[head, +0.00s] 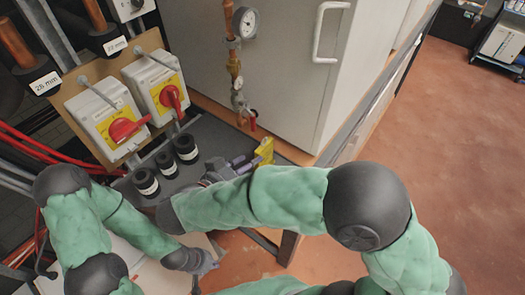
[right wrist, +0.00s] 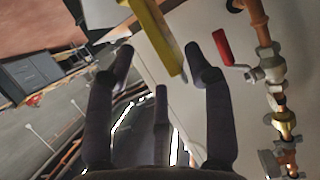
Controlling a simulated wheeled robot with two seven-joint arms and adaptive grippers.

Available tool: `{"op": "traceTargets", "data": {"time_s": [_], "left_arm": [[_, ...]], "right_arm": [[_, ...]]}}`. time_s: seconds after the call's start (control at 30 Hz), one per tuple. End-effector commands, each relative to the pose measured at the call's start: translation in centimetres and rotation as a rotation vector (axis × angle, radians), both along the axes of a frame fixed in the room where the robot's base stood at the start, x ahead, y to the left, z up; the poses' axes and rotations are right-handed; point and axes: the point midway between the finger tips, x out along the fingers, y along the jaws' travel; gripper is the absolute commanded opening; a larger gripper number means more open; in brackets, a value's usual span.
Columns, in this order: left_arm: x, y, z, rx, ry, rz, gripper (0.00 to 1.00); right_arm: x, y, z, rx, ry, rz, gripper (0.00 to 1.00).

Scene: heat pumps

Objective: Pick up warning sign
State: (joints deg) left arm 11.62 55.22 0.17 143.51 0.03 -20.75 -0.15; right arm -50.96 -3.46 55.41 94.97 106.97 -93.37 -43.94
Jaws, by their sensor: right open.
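The warning sign is a yellow, upright piece (head: 265,151) on the dark bench ledge, near the white cabinet's corner. In the right wrist view the yellow sign (right wrist: 154,32) is seen nearly edge-on, slanting between and just beyond my fingertips. My right gripper (head: 240,161) is open, with its fingers pointing at the sign. In the right wrist view the open fingers (right wrist: 160,62) stand apart on either side of the sign's lower end; I see no clear contact. My left gripper (head: 208,263) hangs low at the front, away from the sign; its finger opening is too small to judge.
A valve with a red handle (head: 253,121) hangs beside the sign; its red handle also shows in the right wrist view (right wrist: 222,46). Several black insulation pieces (head: 166,163) stand on the ledge. Red-handled switches (head: 125,127) are left. The white cabinet (head: 285,70) stands behind.

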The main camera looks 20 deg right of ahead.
Motion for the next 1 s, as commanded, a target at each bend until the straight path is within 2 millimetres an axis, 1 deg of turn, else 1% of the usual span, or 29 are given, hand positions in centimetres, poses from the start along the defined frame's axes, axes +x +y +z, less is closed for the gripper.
{"op": "traceTargets", "data": {"time_s": [0.03, 0.1, 0.37, 0.63, 0.77, 1.0], "left_arm": [[0.0, 0.0, -0.1, 0.0, -0.001, 0.0, 0.0], [0.0, 0.0, -0.1, 0.0, -0.001, 0.0, 0.0], [0.1, 0.0, -0.1, 0.0, -0.002, 0.001, 0.0], [0.1, 0.0, -0.3, 0.0, -0.002, 0.001, 0.0], [0.1, 0.0, -0.3, 0.0, -0.002, 0.001, 0.0], [0.1, 0.0, -0.3, 0.0, -0.002, 0.001, 0.0]], "right_arm": [[0.5, -0.7, -0.4, 0.0, 0.002, -0.003, 0.53], [0.9, -1.3, -0.7, 0.001, 0.001, -0.003, 0.53], [1.9, -2.6, -1.3, 0.0, 0.0, -0.001, 0.53], [3.8, -5.5, -2.5, 0.001, 0.001, -0.003, 0.53], [4.3, -6.1, -2.8, -0.001, 0.001, 0.0, 0.53], [4.3, -6.1, -2.8, 0.0, 0.0, 0.001, 0.53]]}}
